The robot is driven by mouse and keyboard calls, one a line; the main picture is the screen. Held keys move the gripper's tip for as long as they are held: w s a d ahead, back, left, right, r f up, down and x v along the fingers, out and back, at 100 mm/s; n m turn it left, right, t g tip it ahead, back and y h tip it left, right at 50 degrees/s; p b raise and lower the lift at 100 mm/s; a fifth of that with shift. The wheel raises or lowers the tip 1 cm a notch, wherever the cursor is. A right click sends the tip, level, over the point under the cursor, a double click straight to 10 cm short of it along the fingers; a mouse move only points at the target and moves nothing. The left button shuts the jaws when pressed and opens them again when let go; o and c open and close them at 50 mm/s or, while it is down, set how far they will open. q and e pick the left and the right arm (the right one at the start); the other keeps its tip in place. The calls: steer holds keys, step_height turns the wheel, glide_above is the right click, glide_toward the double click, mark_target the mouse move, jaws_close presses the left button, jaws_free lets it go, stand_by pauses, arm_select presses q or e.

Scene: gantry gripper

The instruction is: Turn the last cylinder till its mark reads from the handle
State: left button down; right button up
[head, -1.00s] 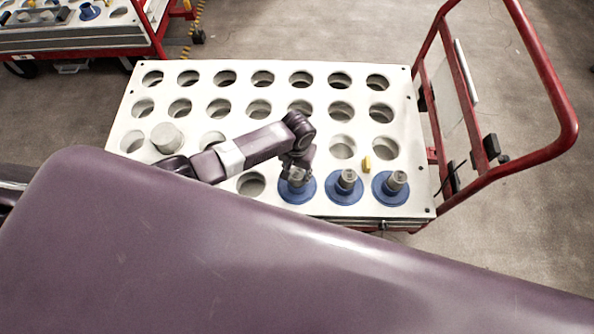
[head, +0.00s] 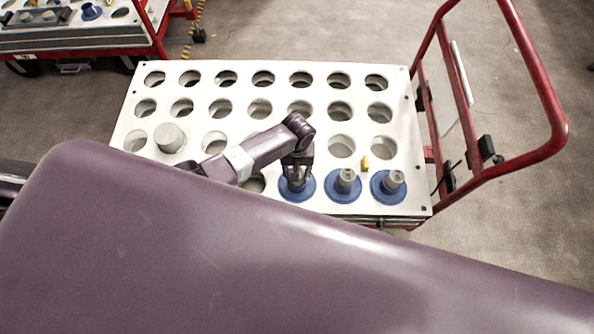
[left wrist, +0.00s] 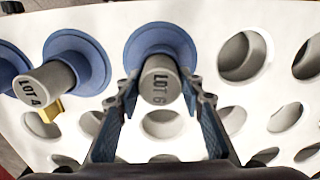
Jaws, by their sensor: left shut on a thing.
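Three blue-flanged cylinders stand in the front row of the white perforated cart top (head: 240,120). My left gripper (head: 296,178) is shut around the grey top of the leftmost one (left wrist: 160,84), with a finger on each side. Its blue flange (head: 299,193) rests on the cart top. Its dark mark looks like LOT 6 and runs sideways in the left wrist view. The middle cylinder (head: 345,178) carries a mark like LOT 4 (left wrist: 38,90). The right cylinder (head: 393,181) is nearest the red handle (head: 553,105). My right gripper is not in view.
A small yellow block (head: 365,162) stands behind the middle and right cylinders. A plain grey cylinder (head: 169,137) stands at the left. Many holes are empty. Another loaded cart (head: 90,45) is at the back left. My large purple arm link covers the foreground.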

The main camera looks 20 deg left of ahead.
arm_select(q)
steer(key=c, duration=1.2)
jaws_free()
